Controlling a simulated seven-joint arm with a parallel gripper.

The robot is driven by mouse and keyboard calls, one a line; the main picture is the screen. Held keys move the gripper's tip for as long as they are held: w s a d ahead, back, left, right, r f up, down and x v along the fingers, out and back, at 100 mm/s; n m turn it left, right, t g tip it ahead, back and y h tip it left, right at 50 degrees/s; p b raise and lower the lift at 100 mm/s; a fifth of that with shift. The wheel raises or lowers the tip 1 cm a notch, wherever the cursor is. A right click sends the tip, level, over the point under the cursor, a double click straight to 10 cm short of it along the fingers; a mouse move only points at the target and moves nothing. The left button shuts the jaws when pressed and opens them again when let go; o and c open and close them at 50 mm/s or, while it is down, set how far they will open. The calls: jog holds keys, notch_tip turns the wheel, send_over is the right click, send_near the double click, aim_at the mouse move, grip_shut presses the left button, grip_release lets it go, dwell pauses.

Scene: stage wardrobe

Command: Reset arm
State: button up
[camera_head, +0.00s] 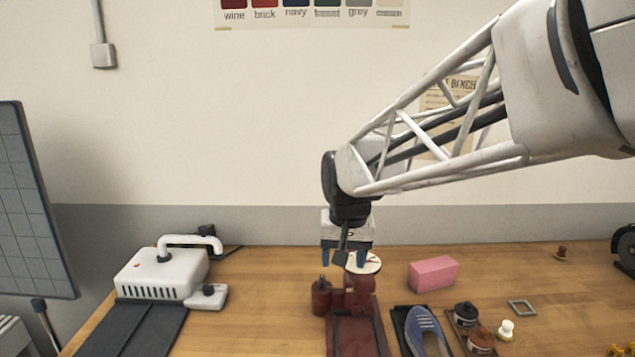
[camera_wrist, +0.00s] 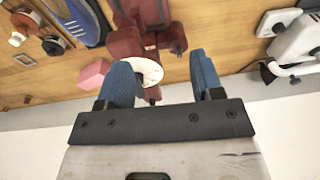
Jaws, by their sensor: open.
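My gripper (camera_head: 347,258) hangs from my arm, pointing down over the back of the wooden bench (camera_head: 560,325). Its two blue fingers are apart with nothing held between them; they also show in the wrist view (camera_wrist: 160,82). Below and just in front of it stands a dark red device (camera_head: 355,325) with a long base and knobs. A round white disc (camera_head: 372,264) with a red mark sits at the device's back end, partly hidden by my gripper in the head view. The device also shows in the wrist view (camera_wrist: 125,45), beyond the fingers.
A pink block (camera_head: 433,273), a blue shoe (camera_head: 422,330), jars (camera_head: 466,315) and a small grey frame (camera_head: 522,307) lie to the right. A white machine (camera_head: 160,275) with a dark mat stands left. A dark gridded panel (camera_head: 30,200) stands far left. The wall is behind.

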jog(key=s+d+f, duration=0.2)
jog(key=s+d, duration=0.4)
jog(key=s, duration=0.6)
jog(key=s+d+f, duration=0.1)
jog(key=s+d, duration=0.6)
jog(key=s, duration=0.5)
jog(key=shift+d+f+t+h, duration=0.2)
jog(key=shift+f+t+h, duration=0.15)
jog(key=shift+t+h, duration=0.05)
jog(key=shift+c, duration=0.3)
dwell(1.2)
